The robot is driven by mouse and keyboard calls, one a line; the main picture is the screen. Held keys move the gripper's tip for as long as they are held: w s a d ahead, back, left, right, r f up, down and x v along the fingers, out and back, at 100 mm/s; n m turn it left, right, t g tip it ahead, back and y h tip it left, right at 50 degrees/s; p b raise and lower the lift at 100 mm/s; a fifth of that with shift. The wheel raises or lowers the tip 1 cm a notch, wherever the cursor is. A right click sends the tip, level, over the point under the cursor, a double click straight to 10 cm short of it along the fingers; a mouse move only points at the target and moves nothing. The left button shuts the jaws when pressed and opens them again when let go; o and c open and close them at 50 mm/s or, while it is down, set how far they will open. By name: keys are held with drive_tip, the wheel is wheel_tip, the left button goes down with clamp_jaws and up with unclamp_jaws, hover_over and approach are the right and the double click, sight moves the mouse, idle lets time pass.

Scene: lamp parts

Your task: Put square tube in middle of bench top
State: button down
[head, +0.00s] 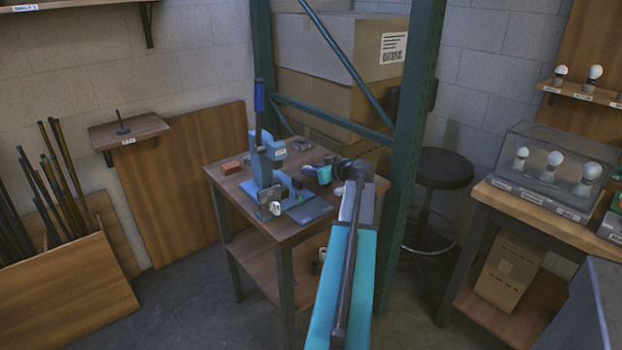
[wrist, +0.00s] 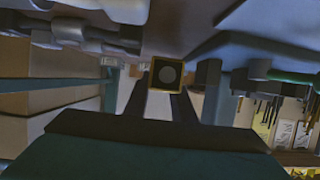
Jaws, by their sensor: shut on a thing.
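A square tube (wrist: 167,74) shows end-on in the wrist view, with a yellowish square rim and a dark inside with a grey round patch. My gripper (wrist: 168,92) is shut on it, with one dark finger at each side. In the head view the bench top (head: 231,183) is brown wood, and my arm reaches over its right part. The tube cannot be made out clearly in the head view, and I cannot tell whether it touches the bench.
A blue lever press (head: 263,160) stands on the bench, left of my arm. A reddish block (head: 231,167) lies at the back left. A green rack post (head: 412,150) rises close on the right, with a dark stool (head: 440,168) beyond. The bench's front left corner looks clear.

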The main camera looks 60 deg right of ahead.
sight(311, 178)
drive_tip(key=shift+f, duration=1.5)
drive_tip(key=shift+f, duration=0.15)
drive_tip(key=c, duration=1.8)
unclamp_jaws()
drive_tip(key=shift+o, duration=0.2)
drive_tip(key=shift+r, duration=0.2)
drive_tip(key=b+v, duration=0.1)
drive_tip(key=v, duration=1.1)
